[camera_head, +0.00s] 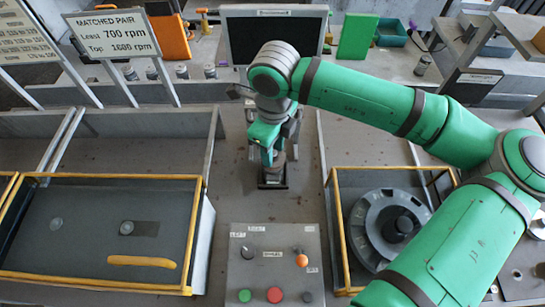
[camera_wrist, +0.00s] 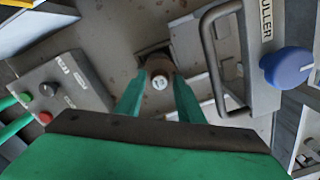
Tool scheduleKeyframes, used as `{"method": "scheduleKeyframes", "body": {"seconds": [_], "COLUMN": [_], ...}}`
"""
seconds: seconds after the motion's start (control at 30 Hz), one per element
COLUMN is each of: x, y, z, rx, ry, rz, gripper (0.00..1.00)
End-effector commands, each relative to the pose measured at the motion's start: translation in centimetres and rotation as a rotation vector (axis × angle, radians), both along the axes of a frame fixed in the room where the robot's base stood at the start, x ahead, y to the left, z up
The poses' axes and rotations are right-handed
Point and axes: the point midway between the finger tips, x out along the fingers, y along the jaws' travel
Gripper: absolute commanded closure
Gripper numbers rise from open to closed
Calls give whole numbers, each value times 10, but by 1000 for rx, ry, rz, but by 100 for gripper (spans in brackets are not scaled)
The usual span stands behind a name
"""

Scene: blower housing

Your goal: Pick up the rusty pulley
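A small brown, rusty-looking round part with a pale, marked top, apparently the rusty pulley, stands in the wrist view (camera_wrist: 159,68) by a dark square opening. It also shows, mostly covered, under my gripper in the head view (camera_head: 279,159). My gripper (camera_wrist: 160,82) points down at it from above. Its two green fingers are apart, with the part between or just beyond their tips. I cannot see clear contact on either side. The lower end of the part is hard to make out.
A grey control box (camera_head: 274,262) with knobs and buttons stands in front. Yellow-rimmed bins stand left (camera_head: 100,278) and right (camera_head: 337,225); the right one holds a big dark wheel (camera_head: 388,228). A puller with a blue knob (camera_wrist: 287,66) is close right of my gripper.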

Motion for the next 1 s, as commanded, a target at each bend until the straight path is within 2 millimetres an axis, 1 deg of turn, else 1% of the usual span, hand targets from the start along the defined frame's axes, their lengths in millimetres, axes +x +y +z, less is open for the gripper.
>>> {"method": "scheduleKeyframes", "body": {"seconds": [0.03, 0.07, 0.1, 0.13, 0.37, 0.8, 0.83, 0.87, 0.9, 1.0], "x": [-3, -3, -3, -3, -3, -4, -4, -4, -4, -4], "y": [0, 0, 0, 0, 0, -1, -1, -1, -1, -1], "z": [-18, -18, -18, -18, -17, 1, 2, 3, 5, 11], "rx": [-1, -1, -1, -1, -2, -3, -3, -3, -4, -4], "ry": [24, 24, 24, 24, 23, 23, 24, 24, 24, 24], "rz": [-3, -3, -3, -3, -4, -3, -3, -3, -3, -2], "gripper": [66, 66, 75, 82, 82, 82, 84, 97, 100, 100]}}
